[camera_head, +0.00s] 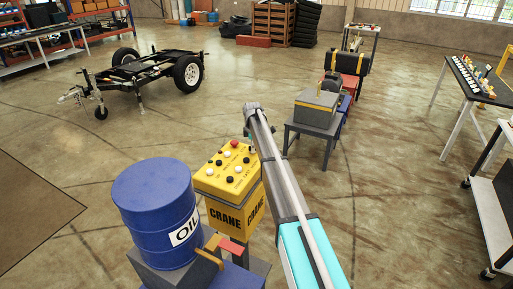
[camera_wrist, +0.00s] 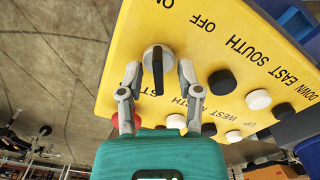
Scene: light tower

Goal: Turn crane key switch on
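The yellow crane control box (camera_head: 228,183) stands at the centre of the head view, with several coloured buttons on top. In the wrist view, its yellow panel (camera_wrist: 120,75) carries the key switch (camera_wrist: 157,60), a round silver base with a black lever pointing down the picture. ON is printed above it and OFF to its upper right. My gripper (camera_wrist: 160,72) is open, with one finger on each side of the switch. Small gaps seem to show between the fingertips and the lever; I cannot tell contact. In the head view my arm hides most of the gripper.
A blue oil barrel (camera_head: 158,215) stands close at the left of the box. Black and white buttons, such as a black one (camera_wrist: 222,82), lie right of the switch. A grey machine (camera_head: 316,107) stands on a table behind. Open floor lies toward the trailer (camera_head: 150,70).

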